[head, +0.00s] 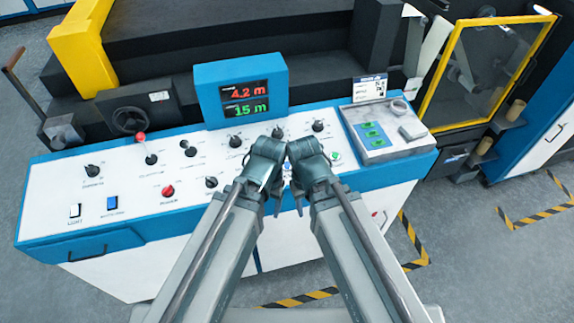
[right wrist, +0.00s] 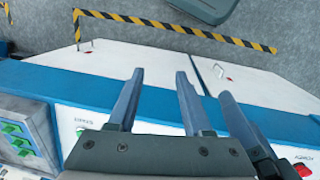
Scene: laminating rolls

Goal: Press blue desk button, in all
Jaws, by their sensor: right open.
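The control desk (head: 60,222) has a white top with blue edges. A small blue spot (head: 287,168), possibly a button, shows between my grippers. My right gripper (head: 314,190) is over the front middle of the desk; its spread, empty fingers show in the right wrist view (right wrist: 159,85). My left gripper (head: 266,192) is close beside it, its jaw opening unclear; a finger (right wrist: 236,112) apparently belonging to it shows there too. The grippers hide part of the panel.
A red knob (head: 168,191), a red-topped lever (head: 145,148) and several black knobs stand on the desk. A display (head: 242,90) rises at the back. A grey tray (head: 350,118) with green-marked items lies at right. The desk's front left is clear of my arms.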

